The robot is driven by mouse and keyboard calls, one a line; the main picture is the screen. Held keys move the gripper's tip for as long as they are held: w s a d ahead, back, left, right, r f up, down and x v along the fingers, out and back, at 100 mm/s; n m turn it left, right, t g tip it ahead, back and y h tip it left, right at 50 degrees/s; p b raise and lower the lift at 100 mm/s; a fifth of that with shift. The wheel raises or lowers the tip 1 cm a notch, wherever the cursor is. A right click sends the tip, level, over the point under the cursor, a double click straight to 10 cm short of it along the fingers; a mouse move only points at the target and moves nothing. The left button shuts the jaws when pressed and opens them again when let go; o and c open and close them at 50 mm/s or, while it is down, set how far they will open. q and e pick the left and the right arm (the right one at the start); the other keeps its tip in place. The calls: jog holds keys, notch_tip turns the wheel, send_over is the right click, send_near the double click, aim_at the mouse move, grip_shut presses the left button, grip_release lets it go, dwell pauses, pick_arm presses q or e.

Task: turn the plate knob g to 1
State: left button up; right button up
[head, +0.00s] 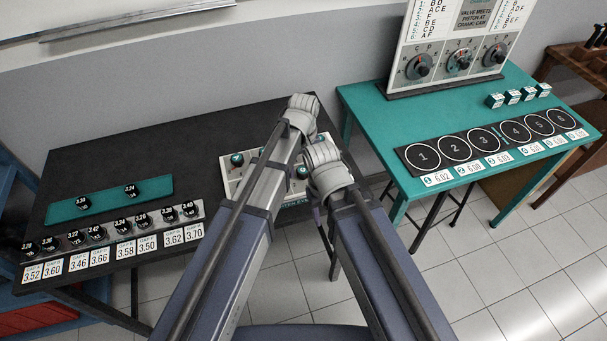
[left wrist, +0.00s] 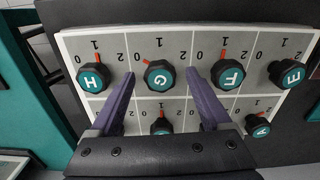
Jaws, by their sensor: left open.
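The pale knob plate (left wrist: 75,45) fills the upper part of the left wrist view, its letters upside down. Knob G (left wrist: 160,76) is dark with a teal cap. My left gripper (left wrist: 160,74) is open, one purple finger on each side of knob G; contact cannot be told. In the head view my arms cover much of the plate (head: 226,172) and hide the left gripper.
Knob H (left wrist: 93,77) and knob F (left wrist: 228,75) are close outside the fingers; knob E (left wrist: 287,74) is farther right. Another knob (left wrist: 161,126) sits below G, near knob A (left wrist: 257,126). A teal table (head: 375,120) with a dial board (head: 455,35) stands at right.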

pick_arm(q)
jog(key=shift+f, duration=0.25)
grip_shut()
dwell(0.6)
